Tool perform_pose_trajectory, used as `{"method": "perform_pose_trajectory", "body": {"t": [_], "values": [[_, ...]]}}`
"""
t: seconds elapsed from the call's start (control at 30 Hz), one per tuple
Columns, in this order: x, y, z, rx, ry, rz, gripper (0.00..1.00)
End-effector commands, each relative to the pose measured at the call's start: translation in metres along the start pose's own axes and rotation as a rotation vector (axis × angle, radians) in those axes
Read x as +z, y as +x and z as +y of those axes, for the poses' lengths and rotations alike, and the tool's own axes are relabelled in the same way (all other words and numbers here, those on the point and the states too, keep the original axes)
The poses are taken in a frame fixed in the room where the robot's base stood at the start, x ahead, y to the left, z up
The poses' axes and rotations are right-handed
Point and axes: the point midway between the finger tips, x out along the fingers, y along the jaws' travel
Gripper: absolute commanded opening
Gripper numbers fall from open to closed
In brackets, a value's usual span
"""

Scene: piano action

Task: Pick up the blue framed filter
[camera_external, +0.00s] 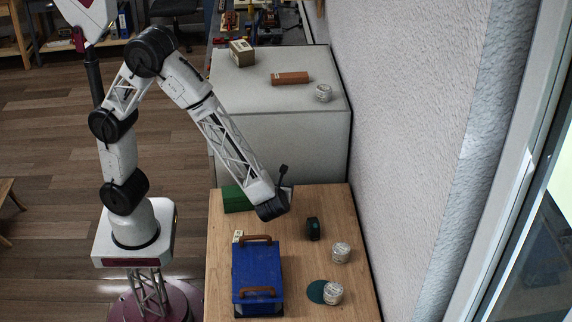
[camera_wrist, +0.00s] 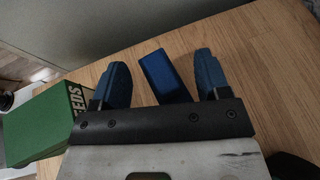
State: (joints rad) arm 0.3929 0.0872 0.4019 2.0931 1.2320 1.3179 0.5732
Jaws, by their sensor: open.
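A flat blue rectangular piece (camera_wrist: 165,75), which looks like the blue framed filter, lies on the wooden table in the wrist view. It is between the two spread fingers of my gripper (camera_wrist: 160,62), with a gap on each side. Its near end is hidden by my gripper's body. My gripper is open and holds nothing. In the external view my gripper (camera_external: 273,207) is low over the far part of the table. I cannot make out the blue piece there; the arm may hide it.
A green box (camera_external: 235,199) is left of my gripper. A blue toolbox (camera_external: 257,268) with brown handles stands nearer the camera. A dark small object (camera_external: 313,229), two tins (camera_external: 340,252) and a teal disc (camera_external: 315,291) are on the right. A white cabinet (camera_external: 280,145) stands behind the table.

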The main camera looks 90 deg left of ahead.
Motion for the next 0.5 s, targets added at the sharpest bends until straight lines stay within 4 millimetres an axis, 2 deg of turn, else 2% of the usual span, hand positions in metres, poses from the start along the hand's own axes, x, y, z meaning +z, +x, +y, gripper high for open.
{"method": "perform_pose_trajectory", "body": {"t": [0.4, 0.5], "values": [[0.0001, -0.0004, -0.0001, 0.0, 0.0, 0.0, 0.69], [0.0001, -0.0004, -0.0001, 0.0, 0.0, 0.0, 0.56]]}}
